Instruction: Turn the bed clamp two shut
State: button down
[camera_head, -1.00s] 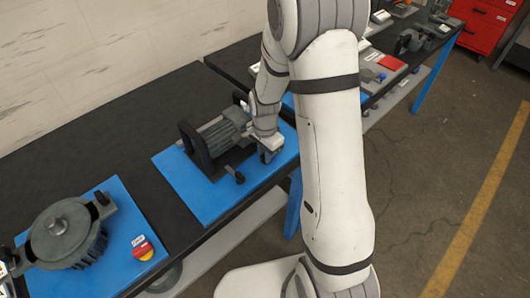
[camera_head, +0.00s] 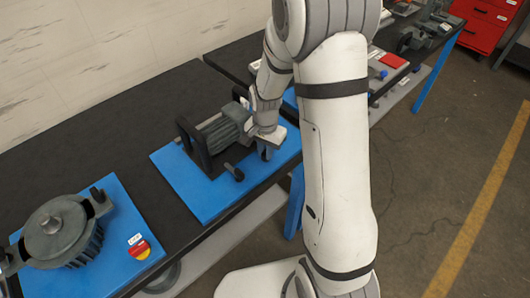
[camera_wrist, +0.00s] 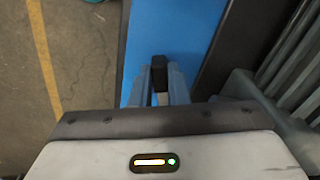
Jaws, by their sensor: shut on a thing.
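The motor unit (camera_head: 222,132) with its black end frames sits on a blue bed plate (camera_head: 190,192). My gripper (camera_wrist: 161,82) is shut on a black clamp handle (camera_wrist: 160,70), which stands between the two fingers in the wrist view. In the head view my gripper (camera_head: 265,152) is low over the right part of the plate, beside the motor unit. The held clamp's base is hidden by the gripper. A second dark clamp handle (camera_head: 234,172) stands free near the plate's front edge. I cannot tell the clamps' numbers.
The black bench top (camera_head: 110,118) is clear behind the plates. More parts and a red cabinet (camera_head: 487,20) are at the back right.

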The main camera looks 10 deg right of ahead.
jog(key=n+b, duration=0.1)
jog(key=n, duration=0.2)
jog(key=shift+f+n+b, duration=0.1)
jog(key=shift+n+b, duration=0.25)
jog(key=shift+n, duration=0.05)
jog(key=n+b, duration=0.1)
jog(key=n, duration=0.2)
jog(key=shift+d+n, duration=0.15)
jog(key=shift+n, duration=0.15)
jog(key=n+b, duration=0.1)
jog(key=n, duration=0.2)
jog(key=shift+n+b, duration=0.3)
jog(key=shift+d+n+b, duration=0.1)
jog(key=shift+n+b, duration=0.3)
jog(key=shift+n, duration=1.4)
jog(key=c, duration=1.4)
grip_release()
jog(key=shift+r, duration=4)
